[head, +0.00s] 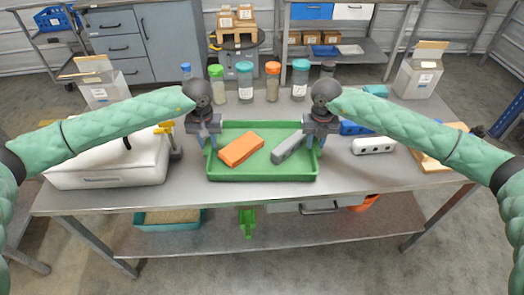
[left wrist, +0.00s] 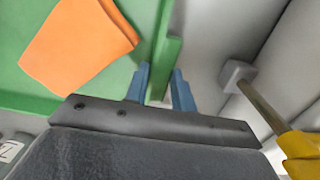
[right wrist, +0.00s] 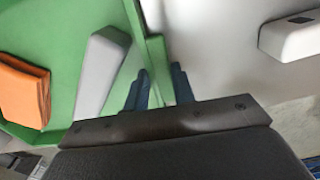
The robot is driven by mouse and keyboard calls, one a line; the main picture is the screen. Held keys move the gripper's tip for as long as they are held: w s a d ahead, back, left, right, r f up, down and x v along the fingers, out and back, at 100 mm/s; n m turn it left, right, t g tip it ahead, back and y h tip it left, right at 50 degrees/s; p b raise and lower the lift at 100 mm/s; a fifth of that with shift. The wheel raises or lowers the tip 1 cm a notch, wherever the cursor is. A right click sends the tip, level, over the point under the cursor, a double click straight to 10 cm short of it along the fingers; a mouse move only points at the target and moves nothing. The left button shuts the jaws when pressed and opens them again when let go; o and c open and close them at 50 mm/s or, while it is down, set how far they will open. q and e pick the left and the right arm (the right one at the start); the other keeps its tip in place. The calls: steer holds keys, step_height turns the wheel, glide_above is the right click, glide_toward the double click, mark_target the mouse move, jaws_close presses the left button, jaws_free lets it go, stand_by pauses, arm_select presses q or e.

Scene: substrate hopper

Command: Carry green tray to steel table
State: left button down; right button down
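The green tray (head: 262,176) lies on the steel-grey table in front of me. It holds an orange block (head: 241,150) and a grey block (head: 287,147). My left gripper (head: 204,143) is at the tray's left wall, its fingers on either side of the wall (left wrist: 168,62). My right gripper (head: 316,142) is at the right wall, its fingers likewise straddling the wall (right wrist: 156,62). The finger gaps are narrow, and I cannot tell whether either gripper presses on the wall.
A white case (head: 108,165) with yellow-handled tools is left of the tray. Several lidded jars (head: 245,82) stand behind it. A white holed block (head: 373,146) and a blue item (head: 354,128) are to the right. Bare tabletop (head: 335,178) separates them from the tray.

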arm_select(q)
steer(key=shift+r, duration=0.15)
arm_select(e)
steer(key=shift+r, duration=0.15)
